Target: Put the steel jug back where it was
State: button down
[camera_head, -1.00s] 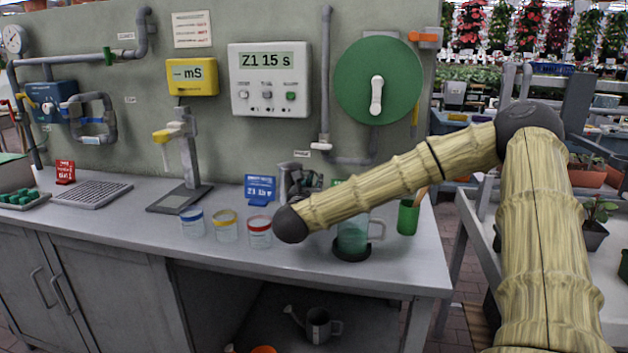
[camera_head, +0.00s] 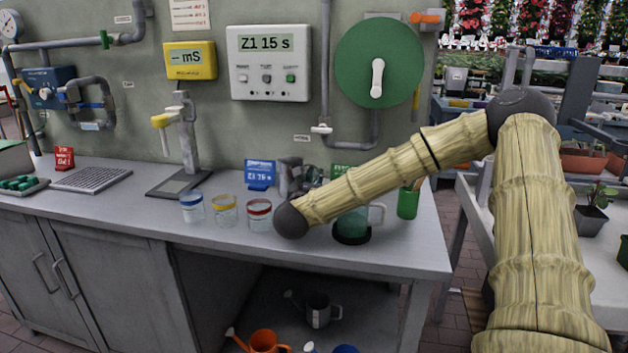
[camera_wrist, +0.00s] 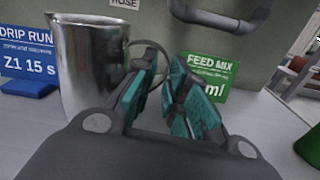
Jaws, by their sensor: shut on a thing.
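The steel jug (camera_wrist: 88,65) stands upright at the left of the wrist view, shiny and with its handle toward my gripper. My gripper (camera_wrist: 165,85) has teal-padded fingers closed on the jug's handle, right of its body. The jug's base is hidden behind my gripper's housing, so I cannot tell whether it touches the bench. In the head view the jug (camera_head: 289,176) shows at the back of the bench, behind the dark end of my arm and between the blue and green cards. My gripper (camera_head: 312,180) is partly hidden there.
The blue DRIP RUN card (camera_head: 260,173) is left of the jug, the green FEED MIX card (camera_wrist: 208,77) right. Jars with blue (camera_head: 192,208), yellow (camera_head: 225,211) and red (camera_head: 259,214) rims stand in front.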

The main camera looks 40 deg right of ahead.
jog(key=shift+f+b, duration=0.45)
jog(key=c, duration=1.3)
grip_release()
jog(key=shift+c, duration=0.2)
jog(key=shift+s+a, duration=0.1)
jog(key=v, duration=1.1)
jog(key=shift+s+a, duration=0.2)
jog(key=shift+a, duration=0.1)
